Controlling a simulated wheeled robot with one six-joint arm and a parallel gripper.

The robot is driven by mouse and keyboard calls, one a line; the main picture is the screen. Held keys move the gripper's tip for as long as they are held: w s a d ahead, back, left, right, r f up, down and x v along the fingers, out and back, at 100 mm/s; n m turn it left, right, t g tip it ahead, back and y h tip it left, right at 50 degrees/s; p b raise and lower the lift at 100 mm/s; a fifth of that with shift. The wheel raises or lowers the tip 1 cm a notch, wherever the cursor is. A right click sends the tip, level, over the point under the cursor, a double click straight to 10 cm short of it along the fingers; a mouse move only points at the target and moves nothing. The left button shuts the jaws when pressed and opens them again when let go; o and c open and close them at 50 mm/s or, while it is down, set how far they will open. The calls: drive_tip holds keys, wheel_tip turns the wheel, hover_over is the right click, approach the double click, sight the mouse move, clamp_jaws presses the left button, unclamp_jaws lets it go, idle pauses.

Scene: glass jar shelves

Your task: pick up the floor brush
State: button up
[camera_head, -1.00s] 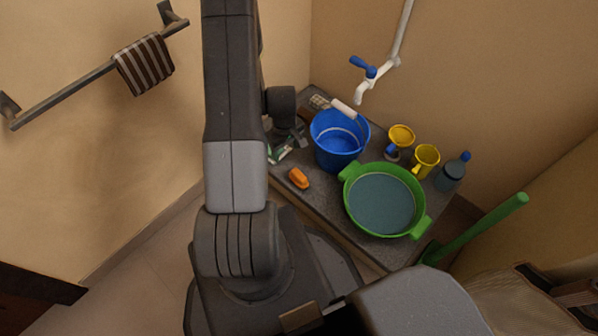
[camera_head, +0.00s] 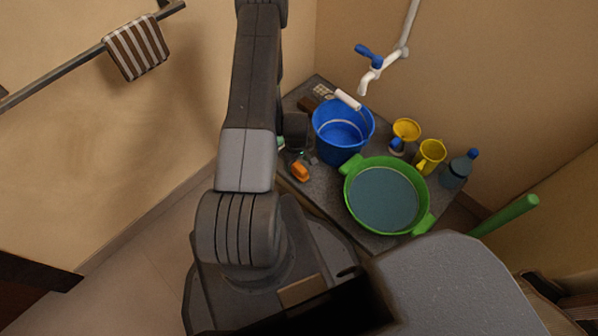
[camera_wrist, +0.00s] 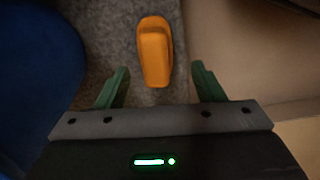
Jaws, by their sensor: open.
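The floor brush, which I take to be the small orange piece (camera_head: 300,171), lies on the grey counter near its left front edge. In the wrist view its orange body (camera_wrist: 154,50) lies ahead of the fingertips, about midway between them. My gripper (camera_wrist: 158,80) is open, with two green fingers apart and nothing between them. In the head view my gripper (camera_head: 303,154) is just above and beside the orange piece, partly hidden by my wrist. Any bristles are hidden.
A blue bucket (camera_head: 340,146) stands right beside the brush. A white tap (camera_head: 368,76) is on the wall. The counter (camera_head: 322,195) ends just in front.

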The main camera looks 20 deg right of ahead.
sight(299, 166)
drive_tip(key=f, duration=0.1)
drive_tip(key=f+b, duration=0.1)
drive_tip(key=f, duration=0.1)
drive_tip(key=f+b, duration=0.1)
drive_tip(key=f, duration=0.1)
drive_tip(key=shift+s+d+f, duration=0.15)
drive_tip(key=shift+d, duration=0.15)
drive_tip(key=c, duration=1.1)
wheel_tip(299, 166, up, 10)
drive_tip(key=p, duration=0.3)
drive_tip(key=o, duration=0.5)
drive_tip(key=c, duration=0.4)
drive_tip(key=shift+o, duration=0.2)
drive_tip(key=shift+s, duration=0.1)
